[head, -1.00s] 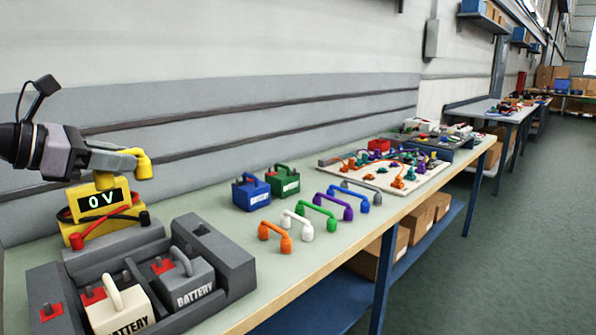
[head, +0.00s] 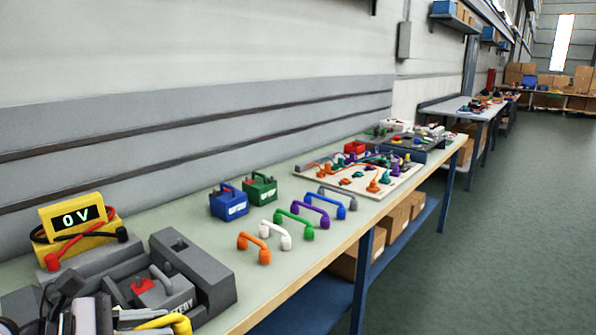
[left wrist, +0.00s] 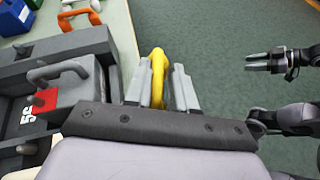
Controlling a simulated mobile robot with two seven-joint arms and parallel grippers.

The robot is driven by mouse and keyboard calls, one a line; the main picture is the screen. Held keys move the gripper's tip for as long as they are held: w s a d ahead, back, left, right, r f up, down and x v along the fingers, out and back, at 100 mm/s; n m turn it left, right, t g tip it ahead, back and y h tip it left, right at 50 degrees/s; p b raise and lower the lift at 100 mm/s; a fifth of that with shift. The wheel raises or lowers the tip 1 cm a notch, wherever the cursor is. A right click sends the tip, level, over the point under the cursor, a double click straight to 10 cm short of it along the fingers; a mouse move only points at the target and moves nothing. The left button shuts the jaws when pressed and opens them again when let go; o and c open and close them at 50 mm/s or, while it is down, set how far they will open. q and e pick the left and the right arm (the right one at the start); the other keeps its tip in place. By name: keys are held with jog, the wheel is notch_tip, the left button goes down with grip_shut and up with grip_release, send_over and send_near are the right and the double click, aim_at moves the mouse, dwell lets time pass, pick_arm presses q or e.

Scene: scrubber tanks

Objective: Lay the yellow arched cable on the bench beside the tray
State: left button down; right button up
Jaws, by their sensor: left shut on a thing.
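The yellow arched cable (head: 168,323) is at the bottom left of the head view, low by the near wall of the grey battery tray (head: 222,288). My left gripper (head: 140,319) is shut on it. In the left wrist view the cable (left wrist: 158,68) stands between the two fingers, to the right of the tray (left wrist: 85,43), seen against the green floor past the bench edge. Whether it touches the bench is hidden. My right gripper (left wrist: 268,61) is in the left wrist view at the right, empty, its fingers apart, over the floor.
A grey battery (head: 165,293) sits in the tray. A yellow meter (head: 78,225) reads 0 V behind it. Orange (head: 254,248), white (head: 276,235) and other arched cables stand on the bench farther along. Bare bench (head: 235,305) lies between tray and front edge.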

pick_arm(q)
jog(key=s+f+n+t+y, duration=0.4)
jog(key=f+n, duration=0.1)
jog(key=f, duration=0.2)
jog(key=shift+d+y, duration=0.3)
dwell(0.6)
